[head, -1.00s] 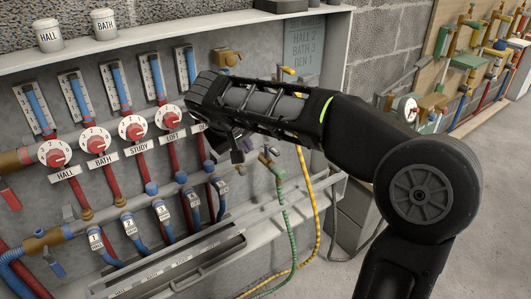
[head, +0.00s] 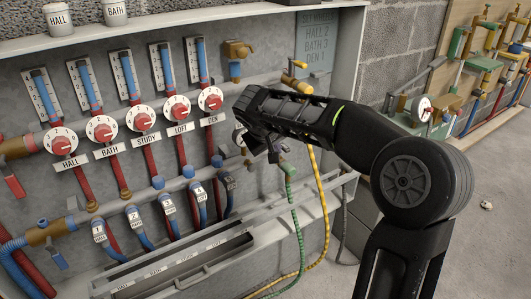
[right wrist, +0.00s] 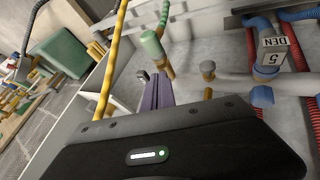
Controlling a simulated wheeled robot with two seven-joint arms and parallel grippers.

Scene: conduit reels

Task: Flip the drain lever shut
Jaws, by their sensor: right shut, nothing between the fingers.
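The brass drain fitting with a pale green end (right wrist: 151,45) shows in the right wrist view, just beyond my fingertips. In the head view a green hose (head: 293,198) hangs from that spot, and my gripper partly covers the fitting. I cannot tell the lever's position clearly. My right gripper (head: 274,155) is shut and empty, close beside the fitting. Its closed fingers (right wrist: 159,90) point toward the fitting in the right wrist view. I cannot tell if they touch it. My left gripper is not in view.
A row of red dials (head: 143,118) and numbered pipe tags (head: 168,203) lies to the left. A yellow hose (head: 318,195) hangs to the right of the green one. A tray ledge (head: 190,268) juts out below. A board of valves (head: 490,60) stands far right.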

